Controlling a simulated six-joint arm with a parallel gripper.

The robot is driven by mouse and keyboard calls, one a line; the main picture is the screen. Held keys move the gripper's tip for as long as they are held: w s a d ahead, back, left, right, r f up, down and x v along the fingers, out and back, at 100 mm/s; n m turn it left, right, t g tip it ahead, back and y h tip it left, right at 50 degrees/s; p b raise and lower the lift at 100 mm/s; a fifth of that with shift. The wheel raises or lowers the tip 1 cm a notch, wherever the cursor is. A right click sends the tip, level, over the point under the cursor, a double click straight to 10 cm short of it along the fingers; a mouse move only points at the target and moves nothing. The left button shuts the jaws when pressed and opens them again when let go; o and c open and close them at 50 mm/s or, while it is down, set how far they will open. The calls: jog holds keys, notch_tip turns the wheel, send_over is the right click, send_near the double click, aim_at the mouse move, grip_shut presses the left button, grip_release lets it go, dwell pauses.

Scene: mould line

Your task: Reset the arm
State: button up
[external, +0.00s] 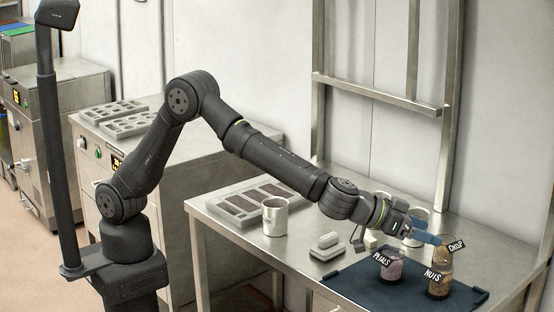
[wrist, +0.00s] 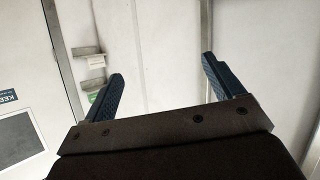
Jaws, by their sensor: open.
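My gripper (external: 428,234) is at the end of my arm, reaching out over the right part of the steel table, above the dark mat and close to the labelled jars. In the wrist view my gripper (wrist: 160,80) shows its two blue fingers spread wide with nothing between them. The wrist camera faces the pale wall panels, and no table object shows there.
A metal cup (external: 275,218), a small block (external: 327,242) and a mould tray (external: 232,206) are further left. A steel frame (external: 380,92) rises behind.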

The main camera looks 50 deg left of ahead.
jog(key=w+a+f+n+t+y, duration=0.1)
jog(key=w+a+n+y, duration=0.1)
jog(key=w+a, duration=1.2)
jog(key=w+a+f+n+t+y, duration=0.1)
jog(key=w+a+y, duration=0.2)
jog(key=w+a, duration=1.2)
jog(key=a, duration=0.5)
jog(key=shift+w+a+n+t, duration=0.2)
jog(key=shift+a+n+t, duration=0.2)
jog(key=o, duration=0.3)
jog(key=s+f+n+y, duration=0.1)
jog(key=s+f, duration=0.2)
jog(key=s, duration=1.1)
jog(key=s+f+y, duration=0.1)
jog(key=s+f, duration=0.2)
jog(key=s, duration=1)
jog(key=shift+t, duration=0.3)
jog(key=x, duration=0.9)
jog(key=shift+w, duration=0.15)
